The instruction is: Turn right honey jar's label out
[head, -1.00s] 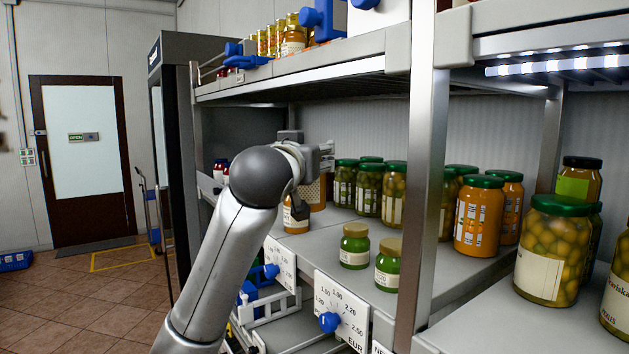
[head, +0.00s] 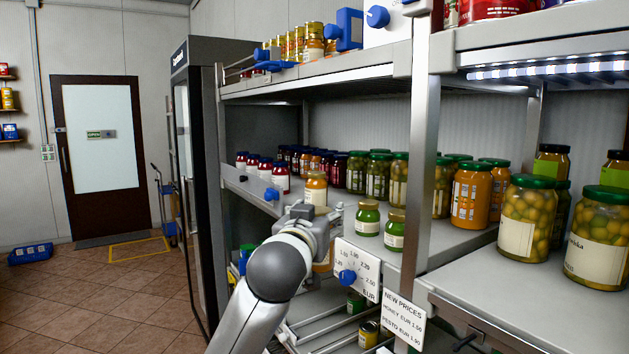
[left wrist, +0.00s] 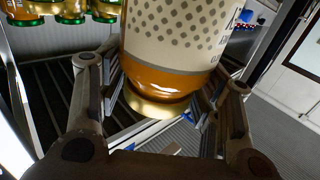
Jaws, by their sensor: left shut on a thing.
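My left gripper (head: 325,232) is shut on a honey jar (head: 323,262) with amber contents, held in front of the shelf edge. In the head view the gripper mostly hides this jar. In the left wrist view the held jar (left wrist: 170,50) shows a cream label with brown dots and some lettering at its right edge; its gold lid (left wrist: 155,103) is at the bottom of this inverted picture. Another honey jar (head: 316,188) stands on the shelf near its front edge, its pale label partly showing. My right gripper is not in view.
Two green jars (head: 368,218) stand on the shelf (head: 345,227) right of the honey jar. Red-filled jars (head: 280,177) stand left and pickle jars (head: 380,175) behind. Price cards (head: 357,268) hang at the front edge. A metal post (head: 420,160) divides the shelving.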

